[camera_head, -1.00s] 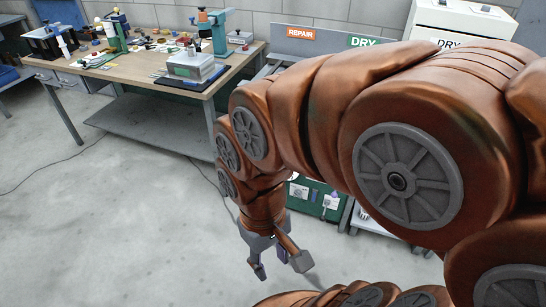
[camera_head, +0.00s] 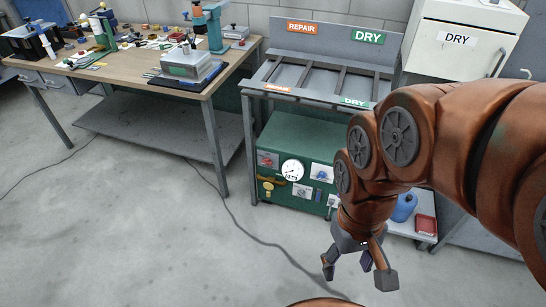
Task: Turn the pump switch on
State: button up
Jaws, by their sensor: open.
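A green pump cabinet (camera_head: 310,140) stands under the grey rack. Its front carries a round white gauge (camera_head: 292,170), a small plate with a red part (camera_head: 267,160), a plate with a blue knob (camera_head: 322,173), a brass fitting (camera_head: 268,188) and a small grey plate (camera_head: 303,192). I cannot tell which of these is the pump switch, as the labels are too small to read. My gripper (camera_head: 357,272) hangs open and empty, pointing down, in front of and to the right of the cabinet. My arm hides the cabinet's right part.
A cluttered workbench (camera_head: 130,68) stands at left. The rack (camera_head: 300,95) has REPAIR and DRY signs. A white DRY cabinet (camera_head: 460,60) stands at right. A blue container (camera_head: 403,207) and a red box (camera_head: 426,224) sit on a low shelf. The floor in front is clear except for a cable (camera_head: 250,235).

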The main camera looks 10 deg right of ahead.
aim_at(267, 162)
jog(key=z, duration=1.1)
jog(key=i, duration=0.45)
jog(key=u, duration=2.55)
